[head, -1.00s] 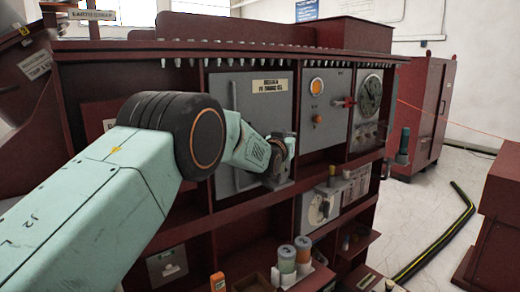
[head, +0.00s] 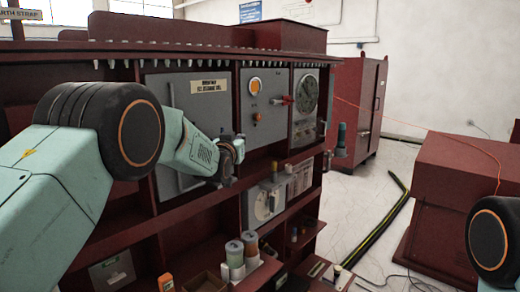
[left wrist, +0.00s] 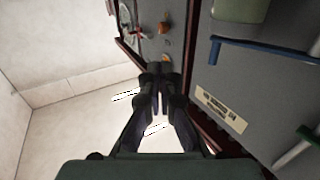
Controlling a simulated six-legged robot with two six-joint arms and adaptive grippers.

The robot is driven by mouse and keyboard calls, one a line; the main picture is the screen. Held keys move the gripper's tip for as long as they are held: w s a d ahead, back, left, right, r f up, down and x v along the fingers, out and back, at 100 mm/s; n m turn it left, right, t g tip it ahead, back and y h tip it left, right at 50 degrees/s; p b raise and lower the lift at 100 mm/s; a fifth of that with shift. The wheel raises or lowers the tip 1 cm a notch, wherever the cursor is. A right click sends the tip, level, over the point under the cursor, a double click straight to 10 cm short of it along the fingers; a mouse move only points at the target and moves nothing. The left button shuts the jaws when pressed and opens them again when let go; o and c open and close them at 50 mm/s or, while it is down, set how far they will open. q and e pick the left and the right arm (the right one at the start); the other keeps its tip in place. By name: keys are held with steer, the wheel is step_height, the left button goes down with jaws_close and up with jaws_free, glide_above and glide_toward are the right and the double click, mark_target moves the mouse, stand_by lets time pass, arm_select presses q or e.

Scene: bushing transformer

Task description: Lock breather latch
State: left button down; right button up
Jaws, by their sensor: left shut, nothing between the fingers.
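A grey panel door (head: 212,114) with a printed label is set in the dark red cabinet (head: 125,190). My left gripper (head: 238,146) is in front of the door's right part in the head view, partly hidden by its own wrist. In the left wrist view the fingers of my left gripper (left wrist: 157,70) are together and empty. The same door (left wrist: 235,80) fills the right of that view, with a blue bar (left wrist: 262,51) and a green-and-white handle (left wrist: 296,150). I cannot tell which part is the breather latch. My right gripper is not in view.
Right of the door are a panel with an orange lamp (head: 255,85) and red handle, and a round gauge (head: 306,92). Jars (head: 235,258) stand on a lower ledge. A red box (head: 460,185) stands at right. A black-and-yellow cable (head: 375,225) lies on the floor.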

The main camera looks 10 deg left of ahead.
arm_select(q)
steer(key=shift+s+d+b, duration=0.5)
steer(key=shift+s+d, duration=2.2)
steer(key=shift+d, duration=0.7)
steer(key=s+a+f+g+b, duration=0.1)
steer(key=s+a+f+g, duration=0.15)
steer(key=s+f, duration=0.6)
steer(key=s+a+f+g+b, duration=0.1)
steer(key=s+a+f+g, duration=0.2)
steer(key=f, duration=1.1)
steer(key=s+a+f+g+b, duration=0.1)
steer(key=s+a+f+g, duration=0.15)
steer(key=s+f, duration=0.7)
steer(key=s+f+g+b, duration=0.2)
steer(key=s+f, duration=0.5)
steer(key=s, duration=0.5)
steer(key=s+a+f+g+b, duration=0.1)
steer(key=s+f+g, duration=0.3)
steer(key=s+f, duration=0.4)
steer(key=s+a+f+g+b, duration=0.1)
steer(key=s+f+g+b, duration=0.2)
steer(key=s, duration=1.4)
step_height(320, 180, down, 5)
steer(key=shift+s+r+n+g, duration=0.2)
steer(key=shift+s+n+g, duration=0.1)
steer(key=shift+n+g, duration=0.15)
steer(key=shift+s+d+y, duration=0.1)
steer(key=shift+y, duration=0.2)
